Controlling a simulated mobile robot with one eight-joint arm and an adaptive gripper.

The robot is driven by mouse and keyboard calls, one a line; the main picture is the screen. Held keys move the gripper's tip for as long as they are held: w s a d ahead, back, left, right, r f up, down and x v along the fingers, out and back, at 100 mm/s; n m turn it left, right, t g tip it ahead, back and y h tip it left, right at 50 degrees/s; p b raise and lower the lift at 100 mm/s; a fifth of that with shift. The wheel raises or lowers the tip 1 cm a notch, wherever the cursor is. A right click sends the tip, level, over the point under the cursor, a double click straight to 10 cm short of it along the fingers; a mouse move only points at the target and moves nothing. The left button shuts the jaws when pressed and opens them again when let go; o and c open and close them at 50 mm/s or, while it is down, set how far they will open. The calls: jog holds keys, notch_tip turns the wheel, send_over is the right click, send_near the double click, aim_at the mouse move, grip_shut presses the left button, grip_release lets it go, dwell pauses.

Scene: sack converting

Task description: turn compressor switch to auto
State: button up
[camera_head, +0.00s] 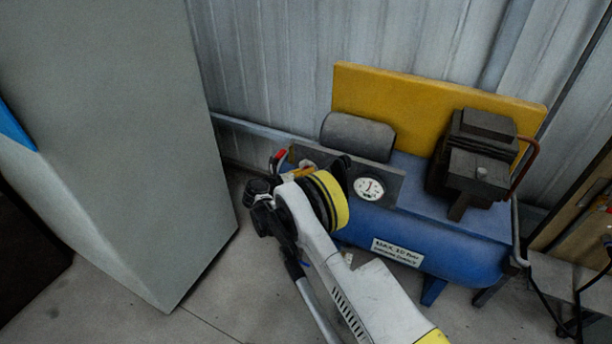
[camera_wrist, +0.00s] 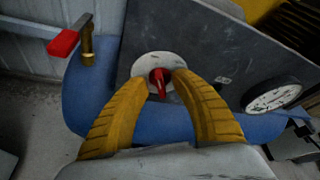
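The compressor switch is a red knob (camera_wrist: 161,84) on a round pale plate (camera_wrist: 146,64), set in a dark grey panel (camera_wrist: 202,44). In the wrist view the knob's narrow grip points roughly up and down, slightly tilted. My gripper (camera_wrist: 162,77) has two ribbed yellow fingers, one on each side of the knob, tips close to it and overlapping the plate's edge. The fingers are apart; I cannot tell whether they touch the knob. In the head view the blue compressor (camera_head: 455,245) stands by the wall, and my arm hides the switch.
A red-handled brass valve (camera_wrist: 65,43) is left of the panel. A pressure gauge (camera_wrist: 272,95) sits to the right. A large grey cabinet (camera_head: 120,130) stands at the left in the head view. Bare floor (camera_head: 235,300) lies between cabinet and arm.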

jog(key=shift+w+d+f, duration=0.15)
jog(key=shift+w+d, duration=0.05)
jog(key=shift+w, duration=0.05)
grip_shut()
dwell(0.3)
jog(key=m+t+y, duration=0.1)
jog(key=m+y, duration=0.2)
jog(key=m, duration=0.1)
jog(key=shift+s+d, duration=0.1)
jog(key=shift+d, duration=0.05)
jog(key=m+t+y, duration=0.1)
jog(key=m, duration=0.1)
jog(key=m+y, duration=0.1)
jog(key=m, duration=0.1)
jog(key=shift+t, duration=0.4)
dwell(0.3)
